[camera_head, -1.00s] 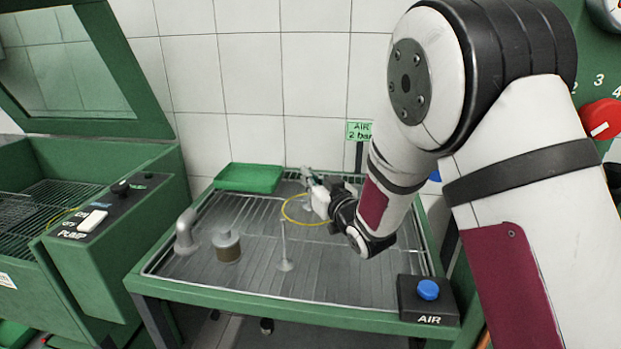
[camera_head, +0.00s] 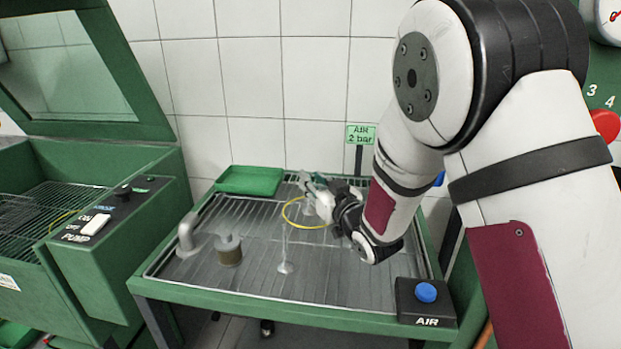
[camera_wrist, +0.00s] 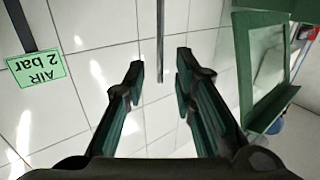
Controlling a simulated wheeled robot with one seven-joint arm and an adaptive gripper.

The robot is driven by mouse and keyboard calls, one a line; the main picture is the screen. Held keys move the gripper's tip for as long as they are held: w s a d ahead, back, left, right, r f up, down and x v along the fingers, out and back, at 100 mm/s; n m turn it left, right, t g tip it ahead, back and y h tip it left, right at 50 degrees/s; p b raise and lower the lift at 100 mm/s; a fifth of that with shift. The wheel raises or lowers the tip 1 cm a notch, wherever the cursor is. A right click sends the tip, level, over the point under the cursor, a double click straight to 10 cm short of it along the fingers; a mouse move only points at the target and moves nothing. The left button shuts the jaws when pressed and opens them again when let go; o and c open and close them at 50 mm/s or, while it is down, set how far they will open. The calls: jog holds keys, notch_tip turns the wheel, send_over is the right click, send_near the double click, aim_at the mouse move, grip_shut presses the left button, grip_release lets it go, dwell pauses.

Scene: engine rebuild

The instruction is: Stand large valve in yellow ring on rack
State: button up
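The yellow ring (camera_head: 287,217) lies on the wire rack (camera_head: 240,283), towards its back right. A thin grey valve (camera_head: 285,250) stands upright on its wide head on the rack, outside the ring at its front left. In the wrist view my gripper (camera_wrist: 160,76) is open. A thin upright stem (camera_wrist: 160,35) shows between the fingertips, with gaps on both sides. Its head is out of that view.
A bent grey pipe (camera_head: 187,235) and a round grey-brown part (camera_head: 228,250) stand at the rack's left. A green tray (camera_head: 250,181) is at the back left. An AIR button box (camera_head: 427,300) sits at the front right corner. The rack's front middle is clear.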

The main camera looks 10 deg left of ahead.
jog(key=v, duration=1)
jog(key=shift+s+d, duration=0.1)
jog(key=shift+s, duration=0.1)
